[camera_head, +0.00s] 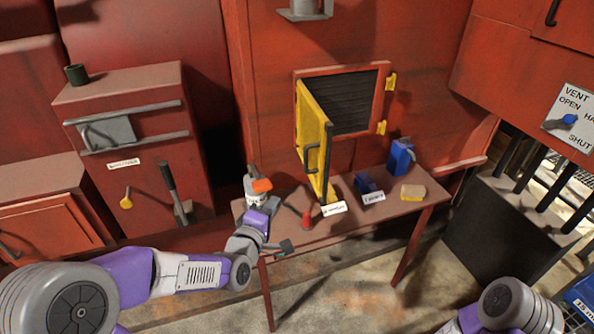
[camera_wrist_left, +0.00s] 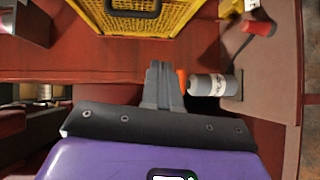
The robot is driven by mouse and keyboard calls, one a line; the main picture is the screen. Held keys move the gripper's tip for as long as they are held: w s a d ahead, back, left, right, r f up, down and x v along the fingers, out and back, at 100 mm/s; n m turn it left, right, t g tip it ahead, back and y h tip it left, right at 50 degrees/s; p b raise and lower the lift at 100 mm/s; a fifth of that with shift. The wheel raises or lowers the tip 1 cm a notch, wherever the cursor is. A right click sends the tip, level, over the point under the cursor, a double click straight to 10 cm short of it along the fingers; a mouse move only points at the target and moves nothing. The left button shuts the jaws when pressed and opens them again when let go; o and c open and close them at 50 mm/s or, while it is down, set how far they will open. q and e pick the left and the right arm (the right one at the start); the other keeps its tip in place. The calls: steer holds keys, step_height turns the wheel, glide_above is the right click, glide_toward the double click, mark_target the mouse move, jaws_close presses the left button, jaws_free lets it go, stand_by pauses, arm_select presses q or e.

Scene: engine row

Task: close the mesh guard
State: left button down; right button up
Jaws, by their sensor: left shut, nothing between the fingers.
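The yellow mesh guard (camera_head: 313,135) stands swung open, out from the left side of a framed, slatted dark opening (camera_head: 348,103). A black handle (camera_head: 312,158) is on its face. The guard's yellow mesh (camera_wrist_left: 150,22) and handle (camera_wrist_left: 133,9) also show at the top of the left wrist view. My left gripper (camera_head: 271,206) is shut and empty over the left end of the table, left of and below the guard, apart from it. Its shut fingers (camera_wrist_left: 162,75) show close beside an orange-capped bottle in the wrist view. My right gripper is out of view.
The orange-capped bottle (camera_head: 257,190) stands on the table's left end. A red funnel-like item (camera_head: 306,219), blue jug (camera_head: 401,156), dark blue item (camera_head: 366,183) and yellow sponge-like block (camera_head: 412,192) are on the table (camera_head: 345,222). Yellow brackets (camera_head: 391,82) sit right of the opening.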

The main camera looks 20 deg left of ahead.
arm_select(q)
steer(key=w+d+r+n+t+p, duration=0.1)
steer(key=w+d+r, duration=0.2)
steer(key=w, duration=0.9)
steer(key=shift+w+r, duration=0.15)
steer(key=shift+r, duration=0.1)
steer(key=shift+d+y, duration=0.2)
steer(key=shift+y, duration=0.1)
